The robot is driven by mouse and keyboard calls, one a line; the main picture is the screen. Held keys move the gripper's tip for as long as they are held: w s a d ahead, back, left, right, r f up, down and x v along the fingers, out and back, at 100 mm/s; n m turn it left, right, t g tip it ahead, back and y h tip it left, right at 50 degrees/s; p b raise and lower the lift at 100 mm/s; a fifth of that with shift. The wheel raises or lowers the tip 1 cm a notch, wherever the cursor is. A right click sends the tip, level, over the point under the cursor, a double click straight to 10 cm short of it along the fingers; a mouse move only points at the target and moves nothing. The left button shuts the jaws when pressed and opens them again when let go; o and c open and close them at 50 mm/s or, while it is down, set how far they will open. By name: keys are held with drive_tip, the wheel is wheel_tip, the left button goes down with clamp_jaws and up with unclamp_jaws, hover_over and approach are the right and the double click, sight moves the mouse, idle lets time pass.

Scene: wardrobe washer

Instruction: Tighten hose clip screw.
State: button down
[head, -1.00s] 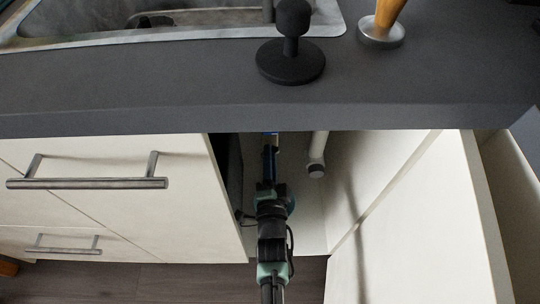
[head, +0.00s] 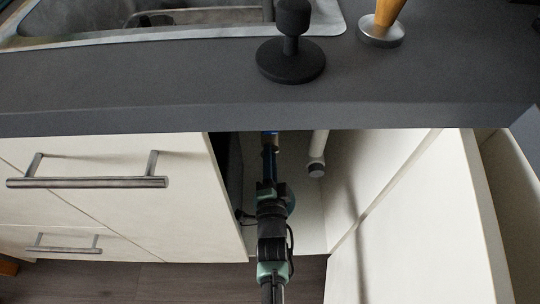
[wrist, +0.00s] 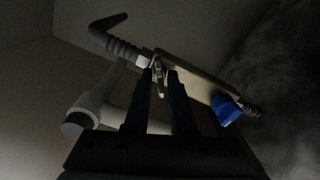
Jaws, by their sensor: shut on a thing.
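My gripper (head: 270,143) reaches into the open cabinet under the counter in the head view, its tip partly hidden by the counter edge. In the wrist view my gripper (wrist: 161,76) is shut on a small metal piece, the hose clip screw (wrist: 159,67), as far as the dark picture shows. The screw sits where a dark ribbed hose (wrist: 118,46) meets a pale, tilted pipe fitting (wrist: 195,77). The clip band is hard to make out. A blue part (wrist: 228,110) is at the fitting's lower right end.
A white waste pipe (head: 318,153) hangs just right of my gripper; it also shows in the wrist view (wrist: 87,112). The cabinet door (head: 420,230) stands open at right. Drawers (head: 100,170) close off the left, and the counter (head: 160,90) overhangs above.

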drive_tip(key=c, duration=1)
unclamp_jaws()
drive_tip(key=shift+o, duration=0.2)
